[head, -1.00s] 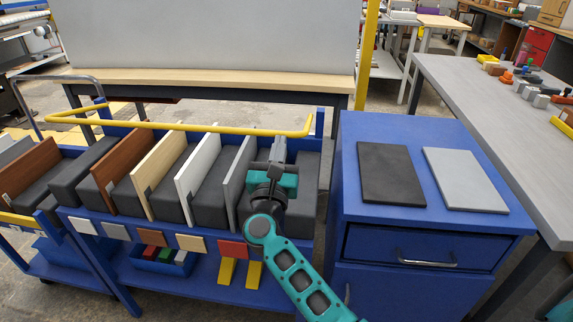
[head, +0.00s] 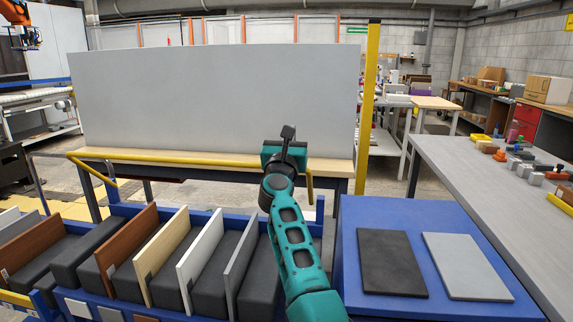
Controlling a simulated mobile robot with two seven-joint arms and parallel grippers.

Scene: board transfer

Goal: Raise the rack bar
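The hand covers a stretch of the bar, so the contact between fingers and bar is hidden. My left gripper is not in view.
Brown, pale wood, white and grey boards stand between dark blocks in the rack. A blue cabinet (head: 349,225) on the right carries a black plate (head: 391,262) and a grey plate (head: 467,266). A wooden-topped table (head: 330,168) with a large grey panel (head: 215,100) stands behind.

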